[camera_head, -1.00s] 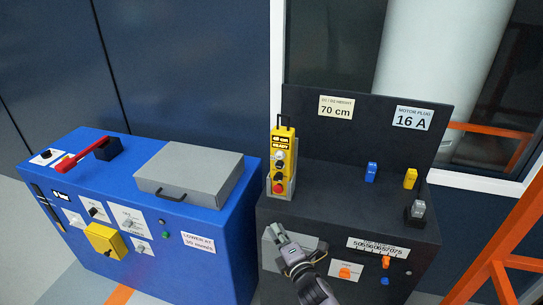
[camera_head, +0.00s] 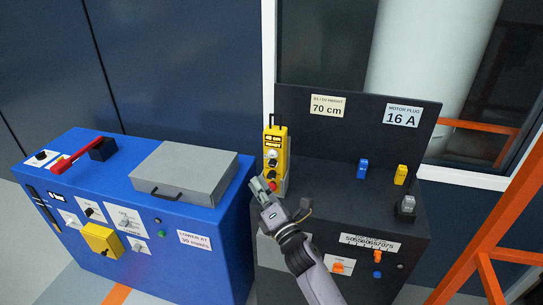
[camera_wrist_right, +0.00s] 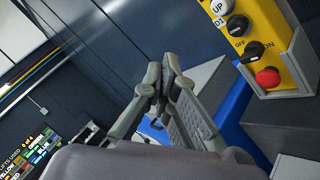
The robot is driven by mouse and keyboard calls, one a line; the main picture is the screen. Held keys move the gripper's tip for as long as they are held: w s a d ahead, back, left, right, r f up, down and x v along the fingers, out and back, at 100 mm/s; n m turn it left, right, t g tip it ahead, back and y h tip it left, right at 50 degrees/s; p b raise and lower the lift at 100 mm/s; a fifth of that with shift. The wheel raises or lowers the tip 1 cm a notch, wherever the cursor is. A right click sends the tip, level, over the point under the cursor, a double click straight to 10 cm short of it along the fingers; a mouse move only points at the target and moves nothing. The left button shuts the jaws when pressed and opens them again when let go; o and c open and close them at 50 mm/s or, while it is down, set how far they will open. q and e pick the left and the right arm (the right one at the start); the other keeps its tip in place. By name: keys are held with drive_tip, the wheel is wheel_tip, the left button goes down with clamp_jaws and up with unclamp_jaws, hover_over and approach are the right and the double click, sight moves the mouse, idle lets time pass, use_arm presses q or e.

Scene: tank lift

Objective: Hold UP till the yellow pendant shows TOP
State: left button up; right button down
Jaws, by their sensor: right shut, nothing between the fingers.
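The yellow pendant (camera_head: 275,148) stands upright in its grey holder at the left end of the dark console. Its small display is lit, but I cannot read it surely. In the right wrist view the pendant (camera_wrist_right: 262,45) shows a white UP button (camera_wrist_right: 218,6), a dark button below it, a black OFF/ON switch (camera_wrist_right: 251,53) and a red button (camera_wrist_right: 267,77). My right gripper (camera_head: 262,187) is shut and empty, just in front of the pendant's lower left side. It also shows in the right wrist view (camera_wrist_right: 163,90), apart from the buttons. My left gripper is not in view.
The dark console (camera_head: 325,190) carries a blue plug (camera_head: 362,169), a yellow plug (camera_head: 401,174) and a grey one (camera_head: 406,207). A blue cabinet (camera_head: 215,235) with a grey lidded box (camera_head: 184,172) and a red lever (camera_head: 75,155) stands left. An orange frame (camera_head: 490,235) rises at right.

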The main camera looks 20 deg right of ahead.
sight(272, 155)
drive_tip(key=w+d+b, duration=0.2)
drive_tip(key=w+d, duration=0.3)
drive_tip(key=w, duration=0.2)
idle(0.3)
drive_tip(key=shift+w, duration=0.15)
idle(1.2)
drive_tip(key=shift+w+d, duration=0.2)
drive_tip(key=shift+w, duration=0.05)
